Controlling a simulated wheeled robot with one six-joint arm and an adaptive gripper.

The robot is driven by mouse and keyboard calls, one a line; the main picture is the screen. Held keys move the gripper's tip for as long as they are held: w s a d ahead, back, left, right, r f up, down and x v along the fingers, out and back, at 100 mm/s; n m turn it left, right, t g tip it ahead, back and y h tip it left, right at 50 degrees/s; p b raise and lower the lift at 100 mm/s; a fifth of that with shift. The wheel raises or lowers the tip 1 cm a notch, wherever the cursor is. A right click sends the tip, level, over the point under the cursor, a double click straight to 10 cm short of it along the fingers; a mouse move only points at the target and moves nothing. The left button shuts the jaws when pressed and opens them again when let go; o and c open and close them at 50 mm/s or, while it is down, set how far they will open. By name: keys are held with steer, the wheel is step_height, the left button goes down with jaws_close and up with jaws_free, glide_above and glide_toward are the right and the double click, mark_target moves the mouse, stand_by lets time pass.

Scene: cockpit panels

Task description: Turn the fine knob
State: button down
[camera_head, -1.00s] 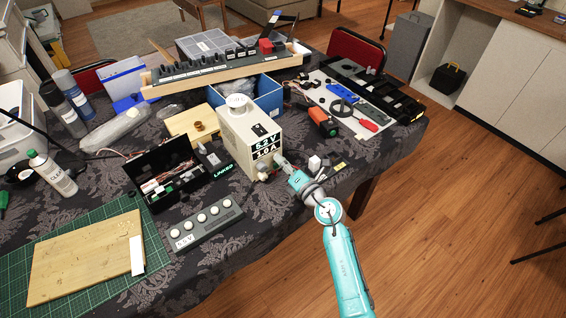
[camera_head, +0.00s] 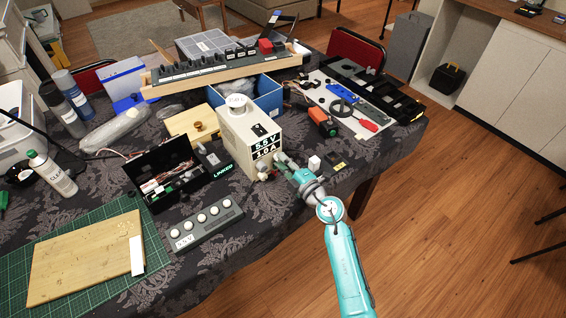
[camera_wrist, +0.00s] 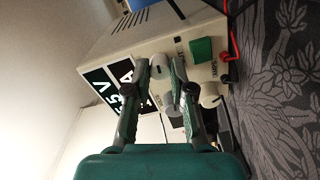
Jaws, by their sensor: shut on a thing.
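My gripper (camera_head: 279,160) is at the panel's lower right side. In the wrist view my gripper (camera_wrist: 167,68) is shut on a pale knob (camera_wrist: 160,67) between its fingertips. Other pale knobs (camera_wrist: 210,95) sit beside the fingers. The knob labels are too small or hidden to read, so I cannot tell which is the fine knob.
A red lead (camera_wrist: 231,45) plugs in beside the knobs. A grey strip with several round knobs (camera_head: 207,222) and an open black case (camera_head: 165,175) lie to the left.

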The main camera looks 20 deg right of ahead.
steer(key=shift+m, duration=0.5)
steer(key=c, duration=1)
jaws_free()
steer(key=v, duration=1.2)
steer(key=s+a+r+m+g+h, duration=0.1)
steer(key=s+m, duration=0.7)
steer(key=s, duration=1.3)
steer(key=s+a+r+m+g+h, duration=0.1)
steer(key=s+a+r+m+h, duration=0.2)
steer(key=s+m, duration=0.6)
steer(key=s+h, duration=0.1)
steer(key=s, duration=1.1)
steer(key=shift+r, duration=0.35)
